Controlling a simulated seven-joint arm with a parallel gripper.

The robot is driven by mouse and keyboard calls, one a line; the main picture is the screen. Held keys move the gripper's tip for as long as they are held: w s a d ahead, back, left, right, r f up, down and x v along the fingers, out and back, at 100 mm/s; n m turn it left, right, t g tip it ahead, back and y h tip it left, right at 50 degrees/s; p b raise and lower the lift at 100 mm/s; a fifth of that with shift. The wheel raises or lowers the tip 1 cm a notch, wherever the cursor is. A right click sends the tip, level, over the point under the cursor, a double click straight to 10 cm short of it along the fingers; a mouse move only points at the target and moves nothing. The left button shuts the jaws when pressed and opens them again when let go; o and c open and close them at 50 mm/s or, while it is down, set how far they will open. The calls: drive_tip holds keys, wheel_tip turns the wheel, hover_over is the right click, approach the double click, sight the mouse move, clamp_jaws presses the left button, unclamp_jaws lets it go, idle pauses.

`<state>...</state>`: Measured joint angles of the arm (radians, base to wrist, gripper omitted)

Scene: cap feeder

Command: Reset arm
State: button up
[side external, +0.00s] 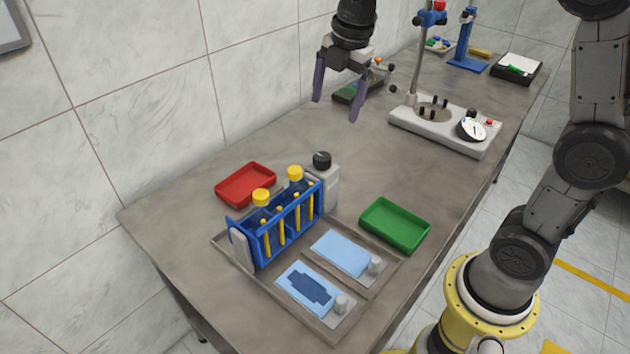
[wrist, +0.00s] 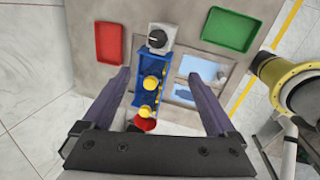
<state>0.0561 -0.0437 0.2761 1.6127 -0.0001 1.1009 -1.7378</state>
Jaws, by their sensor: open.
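My gripper (side external: 338,95) is open and empty, raised above the far half of the table by the wall. Its two dark purple fingers are spread wide, and in the wrist view the gripper (wrist: 166,97) looks down over the bench with nothing between the fingertips. A blue rack (side external: 279,228) with yellow-capped bottles (side external: 295,177) and yellow sticks stands on a grey tray (side external: 330,322) at the near end. In the wrist view the blue rack (wrist: 142,99) appears well below the fingers.
A white device (side external: 445,130) with a dial and post stands to the right. The table middle (side external: 350,155) is clear.

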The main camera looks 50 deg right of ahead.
drive_tip(key=s+a+r+m+t, duration=0.1)
drive_tip(key=s+r+m, duration=0.15)
drive_tip(key=s, duration=0.45)
drive_tip(key=s+a+r+m+t, duration=0.1)
drive_tip(key=s+r+m+t, duration=0.1)
drive_tip(key=s+m, duration=0.35)
drive_tip(key=s+f+m, duration=0.6)
drive_tip(key=s+m, duration=0.4)
drive_tip(key=m, duration=0.1)
drive_tip(key=shift+s+f, duration=0.15)
drive_tip(key=shift+f, duration=0.05)
